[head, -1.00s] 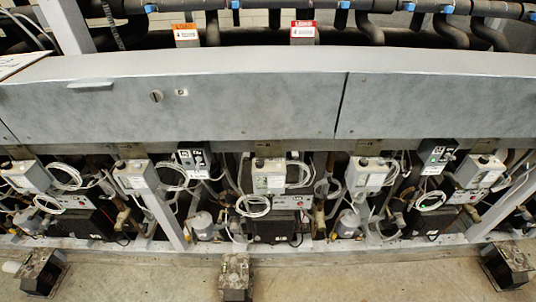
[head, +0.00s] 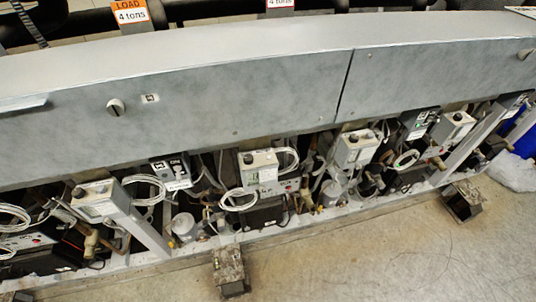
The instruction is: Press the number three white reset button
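The compressor rack has a row of grey-white control boxes under its long grey panel (head: 220,90). One box (head: 101,198) is at left, one (head: 258,166) in the middle, one (head: 355,149) right of it, and one (head: 453,128) farther right. Darker switch boxes sit between them, one at left (head: 171,171) and one at right (head: 415,123). The white reset buttons are too small to tell apart, and I cannot tell which is number three. Neither of my grippers is in view.
Coiled white cables (head: 239,199) hang among the boxes. Block-like feet stand on the floor in front, one in the middle (head: 230,272) and one at right (head: 463,201). A blue object (head: 524,143) is at the far right. Open floor (head: 370,255) lies in front.

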